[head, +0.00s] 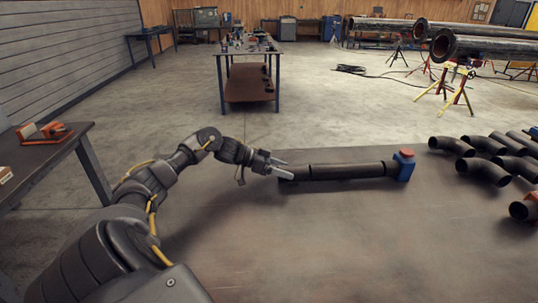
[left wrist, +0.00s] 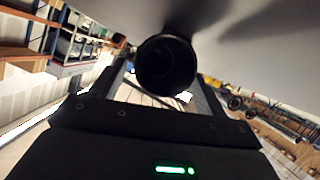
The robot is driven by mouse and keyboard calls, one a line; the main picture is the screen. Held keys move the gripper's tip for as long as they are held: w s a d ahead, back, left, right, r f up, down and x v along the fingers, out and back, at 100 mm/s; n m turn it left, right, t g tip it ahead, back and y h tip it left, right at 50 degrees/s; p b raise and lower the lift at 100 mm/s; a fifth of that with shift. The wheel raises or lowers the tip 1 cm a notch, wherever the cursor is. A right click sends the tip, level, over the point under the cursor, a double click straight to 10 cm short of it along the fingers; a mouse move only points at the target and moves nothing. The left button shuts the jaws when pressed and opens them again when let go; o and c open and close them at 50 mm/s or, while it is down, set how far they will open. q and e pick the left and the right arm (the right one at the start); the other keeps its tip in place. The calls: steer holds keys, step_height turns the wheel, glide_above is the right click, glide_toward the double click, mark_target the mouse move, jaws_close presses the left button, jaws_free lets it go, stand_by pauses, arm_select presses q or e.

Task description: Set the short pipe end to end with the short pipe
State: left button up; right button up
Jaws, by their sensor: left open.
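A dark short pipe (head: 296,173) lies on the table at the left end of a straight row. A second, longer-looking dark pipe (head: 350,171) lies in line to its right, with a thin seam between them; I cannot tell whether they touch. My left gripper (head: 284,170) is open at the left end of the first pipe. In the left wrist view the pipe's round open end (left wrist: 166,64) faces the camera, between the spread fingers (left wrist: 163,88). My right gripper is not in view.
A blue block with a red top (head: 404,165) stands at the row's right end. Several dark elbows and pipes (head: 484,171) lie on the table's right side. The tabletop (head: 330,235) in front of the row is clear. A side bench (head: 45,160) stands at left.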

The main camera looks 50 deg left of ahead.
arm_select(q)
steer(key=b+v, duration=0.1)
steer(key=v, duration=0.9)
steer(key=shift+f, duration=0.2)
steer(key=shift+s+a+r, duration=0.35)
steer(key=shift+s, duration=0.05)
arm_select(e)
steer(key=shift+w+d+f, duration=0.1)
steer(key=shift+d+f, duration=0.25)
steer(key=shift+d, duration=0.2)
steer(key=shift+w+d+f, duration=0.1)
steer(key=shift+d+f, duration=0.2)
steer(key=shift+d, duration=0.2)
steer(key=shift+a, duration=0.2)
